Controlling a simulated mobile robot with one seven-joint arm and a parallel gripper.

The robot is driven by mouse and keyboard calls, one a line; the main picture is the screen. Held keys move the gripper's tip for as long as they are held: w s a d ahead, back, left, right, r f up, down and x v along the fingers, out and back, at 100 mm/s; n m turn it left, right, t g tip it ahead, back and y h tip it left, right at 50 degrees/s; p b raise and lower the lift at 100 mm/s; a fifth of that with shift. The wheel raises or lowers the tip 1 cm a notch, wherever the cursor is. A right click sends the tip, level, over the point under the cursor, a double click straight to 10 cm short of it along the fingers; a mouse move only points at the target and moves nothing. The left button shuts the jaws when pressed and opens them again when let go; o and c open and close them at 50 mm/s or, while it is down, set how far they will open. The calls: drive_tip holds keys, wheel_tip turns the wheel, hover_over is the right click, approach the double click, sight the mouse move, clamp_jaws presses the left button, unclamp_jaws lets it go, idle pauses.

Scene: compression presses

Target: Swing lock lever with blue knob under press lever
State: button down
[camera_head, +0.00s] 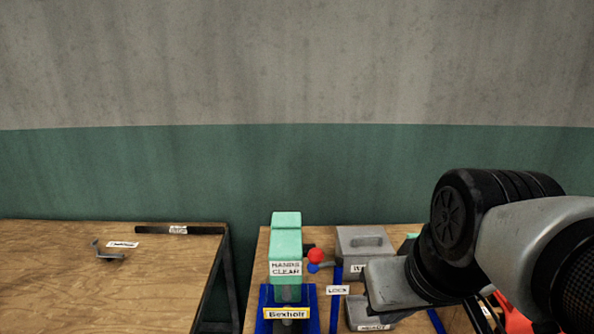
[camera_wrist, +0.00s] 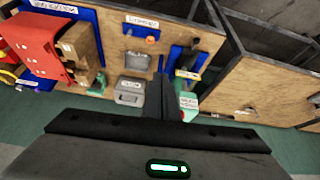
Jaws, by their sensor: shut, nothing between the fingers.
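The press (camera_head: 286,245) has a green head marked HANDS CLEAR above a blue base with a yellow label. To the right of its head are a red knob (camera_head: 316,256) and, just below it, the blue knob (camera_head: 313,267) on a short grey lever. My gripper (camera_wrist: 160,82) is shut and empty, apart from the levers. In the head view its fingers are not visible; my arm fills the lower right.
Grey lidded boxes (camera_head: 362,240) stand right of the press, near a LOCK label (camera_head: 338,290). A separate wooden table (camera_head: 100,285) lies left, beyond a gap.

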sight(324, 265)
drive_tip(key=w+f+n+g+y+b, duration=0.25)
drive_tip(key=w+n+y+b, duration=0.2)
drive_tip(key=w+n, duration=0.8)
drive_tip(key=w+a+f+m, duration=0.3)
drive_tip(key=w+a+f, duration=0.3)
drive_tip(key=w+f, duration=0.2)
drive_tip(key=shift+w+f+m+h+p, duration=0.35)
drive_tip(key=shift+w+h, duration=0.1)
drive_tip(key=shift+w, duration=0.2)
drive_tip(key=shift+t, duration=0.25)
drive_tip(key=shift+w+a+b, duration=0.5)
drive_tip(key=shift+b, duration=0.6)
